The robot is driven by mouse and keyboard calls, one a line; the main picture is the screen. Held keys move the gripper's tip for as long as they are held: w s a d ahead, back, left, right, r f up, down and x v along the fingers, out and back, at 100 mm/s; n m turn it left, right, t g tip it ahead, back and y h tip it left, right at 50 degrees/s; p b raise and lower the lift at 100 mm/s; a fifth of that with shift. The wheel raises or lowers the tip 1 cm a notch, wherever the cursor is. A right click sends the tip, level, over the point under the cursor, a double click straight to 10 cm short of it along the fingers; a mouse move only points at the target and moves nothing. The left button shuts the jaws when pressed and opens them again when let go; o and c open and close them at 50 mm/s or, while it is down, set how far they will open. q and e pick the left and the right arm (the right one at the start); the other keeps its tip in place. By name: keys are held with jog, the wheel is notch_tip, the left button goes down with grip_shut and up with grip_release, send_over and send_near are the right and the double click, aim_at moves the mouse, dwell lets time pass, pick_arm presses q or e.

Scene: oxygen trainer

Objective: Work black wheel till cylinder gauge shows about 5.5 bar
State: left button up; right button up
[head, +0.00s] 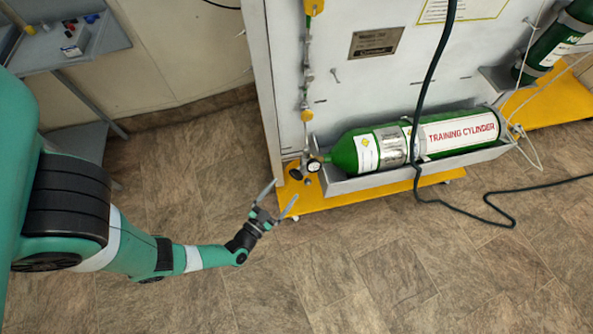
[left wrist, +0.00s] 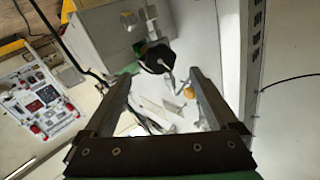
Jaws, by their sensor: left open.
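The green training cylinder (head: 370,151) lies on its side in a grey trough at the foot of the white panel. A small round gauge (head: 314,165) sits at its left end; its reading is too small to make out. Small valve parts (head: 296,174) show beside the gauge. My left gripper (head: 283,192) is open and empty, just below and left of the gauge, apart from it. My right gripper is out of view.
A yellow base (head: 340,197) runs under the panel. A black hose (head: 433,85) hangs in front of the cylinder and trails over the floor. A second green cylinder (head: 553,42) stands tilted at upper right. A grey table (head: 75,45) is at upper left. The floor in front is clear.

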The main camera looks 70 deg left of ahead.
aim_at(295, 176)
pick_arm(q)
jog(key=b+x, duration=0.2)
jog(key=x, duration=0.6)
jog(key=shift+w+a, duration=0.1)
jog(key=shift+a, duration=0.05)
jog(key=c, duration=1.4)
